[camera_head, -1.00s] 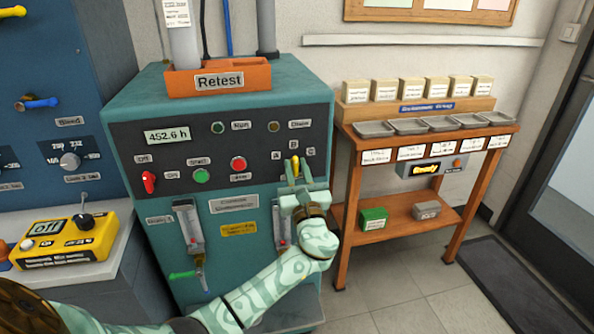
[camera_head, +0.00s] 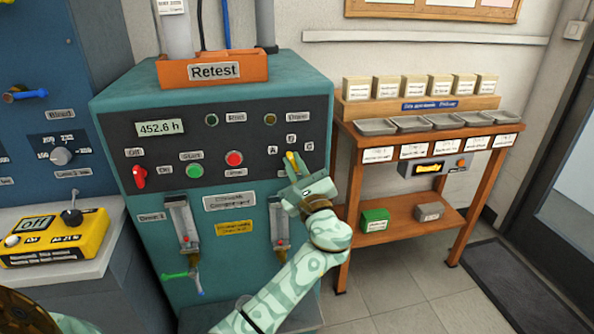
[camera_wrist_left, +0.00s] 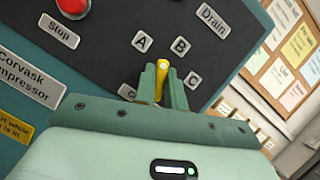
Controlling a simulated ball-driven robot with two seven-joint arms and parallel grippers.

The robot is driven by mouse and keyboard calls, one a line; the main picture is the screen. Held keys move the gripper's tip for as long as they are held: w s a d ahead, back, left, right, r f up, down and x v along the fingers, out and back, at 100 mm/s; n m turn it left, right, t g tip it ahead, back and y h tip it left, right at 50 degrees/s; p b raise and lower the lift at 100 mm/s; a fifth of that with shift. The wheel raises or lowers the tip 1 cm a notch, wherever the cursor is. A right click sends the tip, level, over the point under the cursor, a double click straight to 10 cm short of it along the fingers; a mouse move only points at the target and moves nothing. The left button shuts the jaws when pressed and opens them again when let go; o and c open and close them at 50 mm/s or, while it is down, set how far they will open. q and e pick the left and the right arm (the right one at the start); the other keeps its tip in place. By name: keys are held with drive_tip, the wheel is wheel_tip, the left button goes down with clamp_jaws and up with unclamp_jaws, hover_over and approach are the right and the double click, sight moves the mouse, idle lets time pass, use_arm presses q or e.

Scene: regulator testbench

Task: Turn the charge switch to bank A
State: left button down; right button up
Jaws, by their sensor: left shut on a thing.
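The charge switch is a yellow lever knob (camera_head: 291,159) on the dark panel of the teal compressor cabinet. Labels A (camera_head: 272,150), B (camera_head: 291,138) and C (camera_head: 309,147) stand around it. My left gripper (camera_head: 294,177) is shut on the knob, tilted up and to the left. In the left wrist view, the knob (camera_wrist_left: 162,75) stands between the two green fingers (camera_wrist_left: 161,80). Its tip points between label A (camera_wrist_left: 142,41) and label B (camera_wrist_left: 180,46). The fingers hide the knob's base. My right gripper is out of view.
Left of the switch are the red stop button (camera_head: 234,158), green start button (camera_head: 194,171) and red off/on switch (camera_head: 139,177). Flow tubes (camera_head: 183,225) stand below the panel. A wooden shelf stand (camera_head: 345,215) is close to the right of my left arm.

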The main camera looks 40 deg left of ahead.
use_arm(q)
drive_tip(key=shift+f+n+g, duration=0.35)
drive_tip(key=shift+n+g, duration=0.05)
drive_tip(key=shift+n, duration=0.2)
drive_tip(key=n+g+b, duration=0.1)
drive_tip(key=n, duration=0.1)
drive_tip(key=shift+n, duration=0.3)
drive_tip(key=shift+n+g+b, duration=0.3)
drive_tip(key=shift+n, duration=0.2)
drive_tip(key=shift+r+n+g+b, duration=0.15)
drive_tip(key=shift+n+g+b, duration=0.35)
drive_tip(key=shift+n, duration=0.7)
drive_tip(key=shift+n+g, duration=0.4)
drive_tip(key=shift+n, duration=0.3)
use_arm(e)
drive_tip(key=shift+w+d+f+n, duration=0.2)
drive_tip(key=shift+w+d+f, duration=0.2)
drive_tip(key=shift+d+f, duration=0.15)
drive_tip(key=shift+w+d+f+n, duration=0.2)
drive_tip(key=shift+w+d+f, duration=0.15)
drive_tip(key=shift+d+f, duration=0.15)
use_arm(q)
drive_tip(key=shift+n, duration=0.3)
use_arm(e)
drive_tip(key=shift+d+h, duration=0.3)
